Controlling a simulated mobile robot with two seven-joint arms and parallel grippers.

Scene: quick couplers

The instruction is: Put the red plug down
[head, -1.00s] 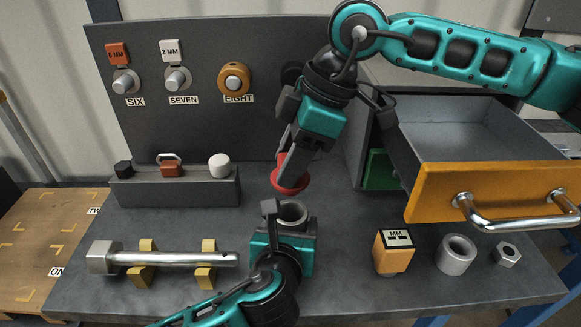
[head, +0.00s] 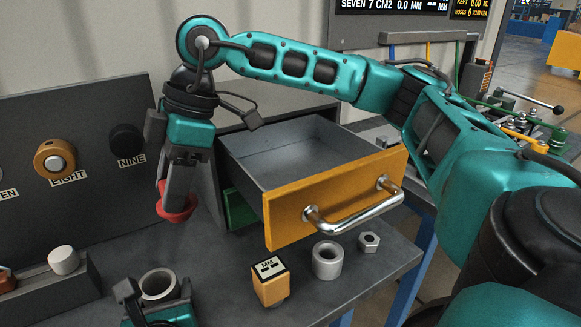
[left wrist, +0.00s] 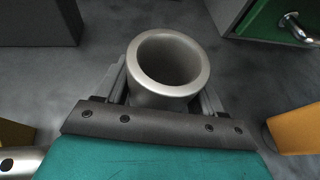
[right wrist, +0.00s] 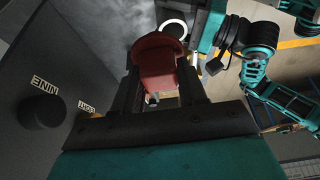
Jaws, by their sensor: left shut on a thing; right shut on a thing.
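The red plug (head: 176,206) is held at the lower end of my right gripper (head: 180,186), whose fingers point down in front of the grey panel. In the right wrist view the red plug (right wrist: 157,62) sits between the two dark fingers. It appears clear of the bench, but its underside is hidden. My left gripper (head: 160,303), at the bottom of the head view, is shut on a grey metal sleeve (head: 160,272). In the left wrist view the sleeve (left wrist: 165,92) stands open end up between the fingers. The plug and sleeve are apart.
An open drawer (head: 337,200) with an orange front stands right of the plug. An orange block (head: 270,283), a grey ring (head: 327,260) and a nut (head: 369,242) stand on the bench. A white cap (head: 63,260) is on a rack at left. Bare bench lies between the plug and orange block.

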